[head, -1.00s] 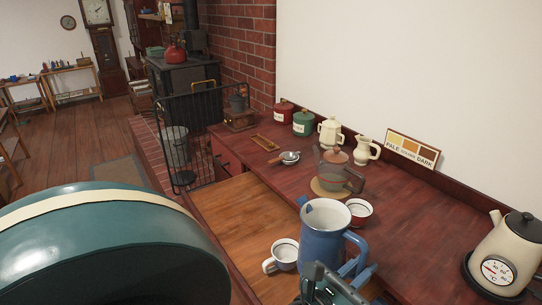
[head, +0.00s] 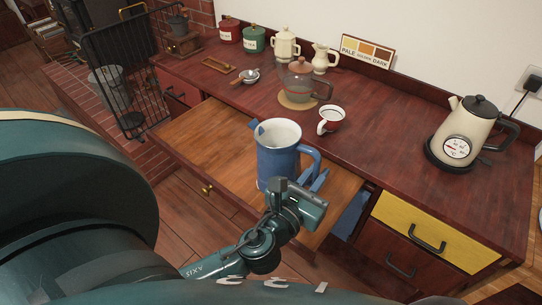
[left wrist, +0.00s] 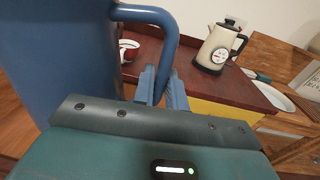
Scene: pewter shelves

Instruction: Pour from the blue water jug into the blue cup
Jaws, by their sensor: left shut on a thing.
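The blue water jug (head: 277,160) is upright over the pulled-out wooden board, its open top facing up. It fills the left of the left wrist view (left wrist: 55,60). My left gripper (head: 317,182) is shut on the jug's handle; its blue fingers also show in the left wrist view (left wrist: 162,88). Whether the jug's base touches the board is hidden. No blue cup shows clearly now; the jug may hide it. My right gripper is not in view.
A glass coffee pot (head: 300,83) stands on a round mat behind the jug. A cream kettle (head: 466,130) stands at the right. Canisters and cream pots line the wall. The pulled-out board (head: 205,140) is bare left of the jug. The counter between cup and kettle is clear.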

